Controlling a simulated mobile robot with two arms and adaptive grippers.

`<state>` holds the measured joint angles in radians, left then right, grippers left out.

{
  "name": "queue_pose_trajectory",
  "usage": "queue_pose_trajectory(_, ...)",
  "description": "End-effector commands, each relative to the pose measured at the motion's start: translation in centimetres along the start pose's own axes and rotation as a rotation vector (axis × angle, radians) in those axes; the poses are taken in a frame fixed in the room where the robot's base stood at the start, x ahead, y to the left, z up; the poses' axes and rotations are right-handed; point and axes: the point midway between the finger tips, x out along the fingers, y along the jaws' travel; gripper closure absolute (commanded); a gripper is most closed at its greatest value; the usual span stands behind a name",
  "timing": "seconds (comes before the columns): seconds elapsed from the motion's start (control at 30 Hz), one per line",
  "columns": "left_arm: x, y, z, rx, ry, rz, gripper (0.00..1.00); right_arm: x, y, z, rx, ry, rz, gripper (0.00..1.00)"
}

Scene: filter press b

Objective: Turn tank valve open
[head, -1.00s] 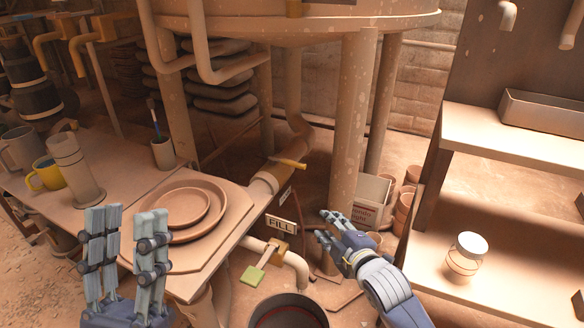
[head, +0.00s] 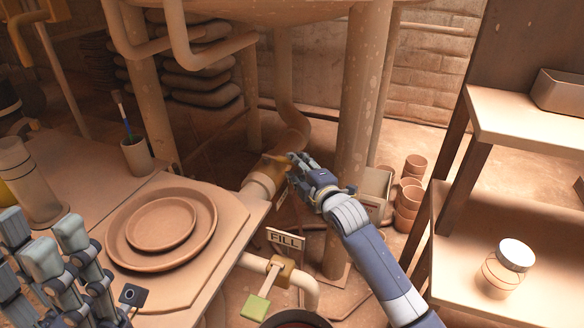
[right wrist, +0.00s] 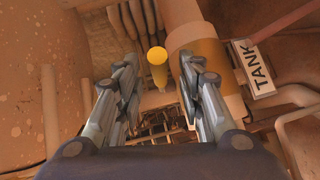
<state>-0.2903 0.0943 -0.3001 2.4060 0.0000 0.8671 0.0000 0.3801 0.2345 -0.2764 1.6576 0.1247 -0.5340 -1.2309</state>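The tank valve's yellow handle (head: 275,159) sits on the pipe under the big vessel, partly hidden by my right gripper in the head view. In the right wrist view the yellow handle (right wrist: 157,68) points toward the camera, beside a pipe with a yellow band (right wrist: 207,65) and a white TANK sign (right wrist: 256,68). My right gripper (head: 294,162) is at the handle. In the right wrist view its fingers (right wrist: 158,88) are spread, with the handle between and beyond their tips; I see no contact. My left gripper (head: 42,245) is open and empty at the lower left.
A FILL sign (head: 286,239) and a valve with a green handle (head: 256,307) are below the tank pipe. A table with stacked clay plates (head: 160,225) is at left. A vessel leg (head: 363,100) stands close behind my right arm. Shelves with a jar (head: 506,268) are at right.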

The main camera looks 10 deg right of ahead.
Motion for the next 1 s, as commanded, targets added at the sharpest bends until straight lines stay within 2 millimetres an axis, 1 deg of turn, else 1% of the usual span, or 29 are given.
queue_pose_trajectory(0.03,-0.1,0.0,0.1,0.002,0.015,0.005,0.6,0.9,-0.2,0.0,0.001,0.001,0.002,0.65)
queue_pose_trajectory(0.1,0.1,0.0,0.2,0.003,0.026,0.01,0.6,1.8,-0.2,0.0,0.002,0.0,0.001,0.65)
queue_pose_trajectory(0.23,0.5,0.1,0.2,0.005,0.041,0.016,0.6,2.9,-0.1,0.0,0.001,0.001,0.001,0.65)
queue_pose_trajectory(0.4,0.7,0.1,0.3,0.006,0.046,0.019,0.6,3.5,0.0,0.0,0.001,0.0,0.001,0.65)
queue_pose_trajectory(0.63,0.8,0.1,0.2,0.006,0.046,0.02,0.6,3.5,0.1,0.0,0.001,0.0,0.0,0.65)
queue_pose_trajectory(0.67,0.8,0.1,0.2,0.006,0.046,0.02,0.6,3.5,0.1,0.0,0.001,0.0,0.0,0.71)
queue_pose_trajectory(0.7,0.8,0.1,0.2,0.006,0.046,0.02,0.6,3.5,0.0,0.0,0.001,0.0,0.0,0.8)
queue_pose_trajectory(0.8,0.8,0.1,0.2,0.006,0.046,0.02,0.6,3.5,0.0,0.0,0.001,0.0,0.0,1.0)
queue_pose_trajectory(1.0,0.8,0.1,0.2,0.006,0.046,0.019,0.6,3.5,0.0,-0.1,0.001,0.0,-0.001,1.0)
